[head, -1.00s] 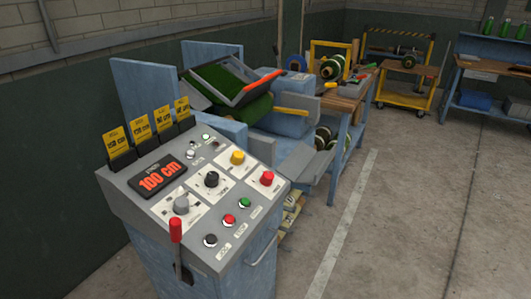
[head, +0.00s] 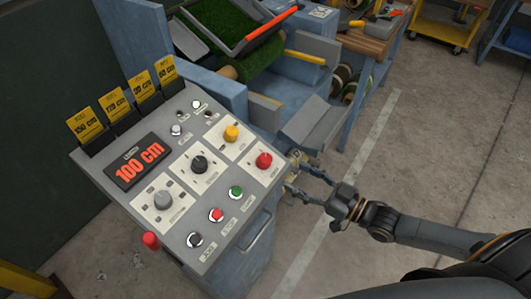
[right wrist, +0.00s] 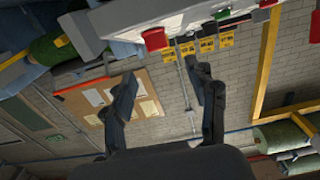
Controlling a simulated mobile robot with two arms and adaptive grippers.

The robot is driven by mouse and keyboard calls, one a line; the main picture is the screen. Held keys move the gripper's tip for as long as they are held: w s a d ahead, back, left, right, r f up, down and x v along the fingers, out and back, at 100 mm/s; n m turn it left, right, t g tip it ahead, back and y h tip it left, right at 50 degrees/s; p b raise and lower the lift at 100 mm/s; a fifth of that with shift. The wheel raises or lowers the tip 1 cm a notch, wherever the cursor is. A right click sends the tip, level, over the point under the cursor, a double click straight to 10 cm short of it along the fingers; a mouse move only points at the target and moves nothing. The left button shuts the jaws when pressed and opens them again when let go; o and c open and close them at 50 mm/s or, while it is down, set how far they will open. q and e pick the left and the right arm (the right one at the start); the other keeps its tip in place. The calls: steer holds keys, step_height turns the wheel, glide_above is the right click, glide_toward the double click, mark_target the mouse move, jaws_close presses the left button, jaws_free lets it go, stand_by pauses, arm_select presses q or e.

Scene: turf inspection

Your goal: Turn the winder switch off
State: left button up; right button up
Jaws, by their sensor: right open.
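The grey control panel (head: 112,184) stands at the left in the head view. It carries a grey knob (head: 163,201), a black knob (head: 200,164), a yellow knob (head: 231,132) and a red knob (head: 264,160). Small toggles (head: 176,130) sit higher up. The labels are too small to read, so I cannot tell which is the winder switch. My right gripper (head: 305,178) is open and empty, to the right of the panel and apart from its controls. In the right wrist view its open fingers (right wrist: 160,74) point towards the panel's edge (right wrist: 100,27). My left gripper is not in view.
Black, red and green buttons (head: 216,215) line the panel's front edge, with a red-tipped lever (head: 151,241) at its left corner. A display (head: 138,161) reads 100 cm. Yellow cards (head: 112,103) stand behind. A blue machine (head: 285,84) with turf is beyond.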

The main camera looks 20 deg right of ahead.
mark_target(268, 159)
steer(key=p+x, duration=0.2)
steer(key=x, duration=0.7)
steer(key=shift+w+a, duration=0.1)
steer(key=shift+w, duration=0.35)
steer(key=shift+w+a+f, duration=0.1)
steer(key=shift+w+a, duration=0.35)
steer(key=shift+w, duration=0.1)
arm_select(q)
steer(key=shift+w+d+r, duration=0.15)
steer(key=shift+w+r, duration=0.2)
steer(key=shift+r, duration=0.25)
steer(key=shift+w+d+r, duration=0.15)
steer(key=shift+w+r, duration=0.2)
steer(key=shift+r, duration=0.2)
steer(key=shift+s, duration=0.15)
arm_select(e)
steer(key=shift+c, duration=0.5)
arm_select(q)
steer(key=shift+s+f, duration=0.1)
arm_select(e)
steer(key=c, duration=1.1)
